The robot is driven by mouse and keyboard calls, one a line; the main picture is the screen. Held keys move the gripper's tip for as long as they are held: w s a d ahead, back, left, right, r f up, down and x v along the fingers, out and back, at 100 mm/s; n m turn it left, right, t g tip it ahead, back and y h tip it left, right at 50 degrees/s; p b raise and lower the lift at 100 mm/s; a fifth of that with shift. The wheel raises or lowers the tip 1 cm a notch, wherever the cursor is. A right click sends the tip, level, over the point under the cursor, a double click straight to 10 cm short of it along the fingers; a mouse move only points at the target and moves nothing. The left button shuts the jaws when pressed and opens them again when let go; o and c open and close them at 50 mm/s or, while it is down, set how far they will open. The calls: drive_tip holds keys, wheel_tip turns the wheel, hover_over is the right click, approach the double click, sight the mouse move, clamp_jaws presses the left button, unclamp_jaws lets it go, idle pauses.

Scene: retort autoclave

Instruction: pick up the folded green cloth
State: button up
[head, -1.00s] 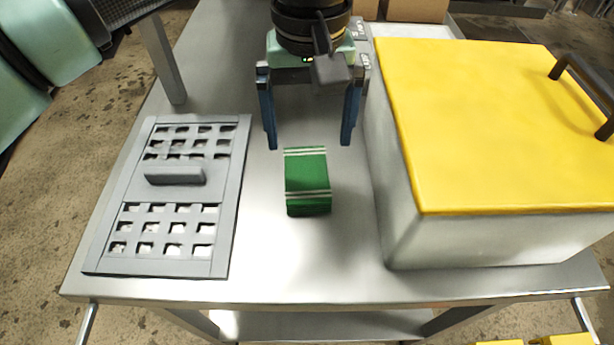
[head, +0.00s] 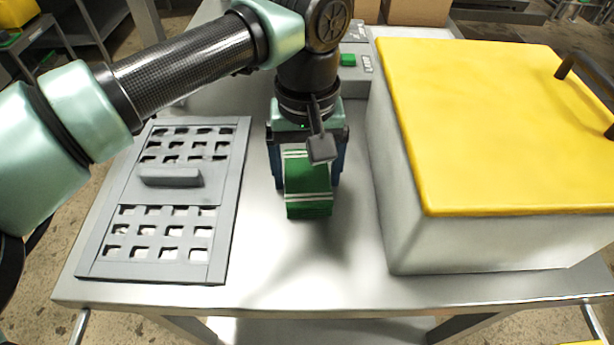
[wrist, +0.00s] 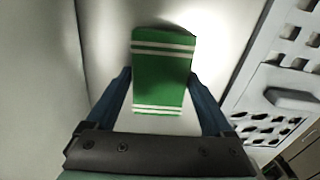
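The folded green cloth (head: 308,190), with white stripes, lies on the steel table in the middle of the head view. It also shows in the wrist view (wrist: 160,78), lying between the fingers. My gripper (head: 308,180) is low over the table, one blue finger on each side of the cloth. The fingers look open, with a narrow gap beside the cloth in the head view. In the wrist view my gripper (wrist: 160,74) has its fingertips close to the cloth's sides; contact cannot be made out. The far end of the cloth is partly hidden by my wrist in the head view.
A grey slotted panel with a handle (head: 165,220) lies left of the cloth. A white bin (head: 400,220) with a yellow lid (head: 500,120) stands close on the right. A control box with a green button (head: 348,60) is behind. The table front (head: 300,270) is clear.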

sight(307, 175)
drive_tip(key=c, duration=0.9)
drive_tip(key=shift+o, duration=0.2)
wheel_tip(307, 175, up, 10)
drive_tip(key=p, duration=0.1)
drive_tip(key=shift+p, duration=0.35)
